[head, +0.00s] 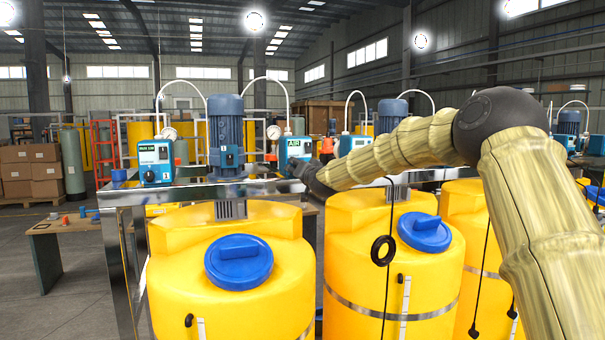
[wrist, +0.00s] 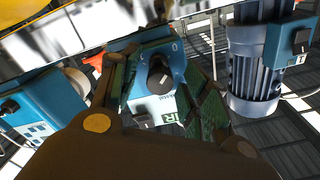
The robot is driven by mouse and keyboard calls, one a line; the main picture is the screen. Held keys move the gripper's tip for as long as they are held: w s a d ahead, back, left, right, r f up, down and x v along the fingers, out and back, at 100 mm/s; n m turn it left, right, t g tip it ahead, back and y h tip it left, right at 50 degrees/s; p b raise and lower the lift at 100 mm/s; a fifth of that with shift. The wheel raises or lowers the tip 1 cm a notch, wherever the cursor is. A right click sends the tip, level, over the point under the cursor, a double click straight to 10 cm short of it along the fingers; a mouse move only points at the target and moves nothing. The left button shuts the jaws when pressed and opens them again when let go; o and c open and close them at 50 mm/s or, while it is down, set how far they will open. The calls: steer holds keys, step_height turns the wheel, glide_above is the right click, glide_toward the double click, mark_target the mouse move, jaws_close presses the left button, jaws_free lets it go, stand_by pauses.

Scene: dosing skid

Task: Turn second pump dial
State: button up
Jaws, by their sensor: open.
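The second pump (head: 295,146) is a blue box with a white label on the rail behind the yellow tanks, and my gripper (head: 304,168) is just in front of its lower part. In the wrist view, the black pump dial (wrist: 160,76), with a white mark, sits on the blue pump face (wrist: 176,58). My gripper's two green-padded fingers (wrist: 160,84) are open, one on either side of the dial. I cannot tell whether they touch it. In the head view the dial is hidden.
The first pump (head: 155,162) stands left on the metal frame (head: 130,196). Blue motors (head: 226,134) rise above yellow tanks with blue lids (head: 238,262). In the wrist view, another blue box (wrist: 45,102) is at left and a motor (wrist: 262,65) is close at right.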

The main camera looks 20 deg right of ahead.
steer(key=s, duration=1.1)
steer(key=shift+s+d, duration=0.25)
steer(key=shift+s, duration=0.15)
steer(key=shift+d+f, duration=0.1)
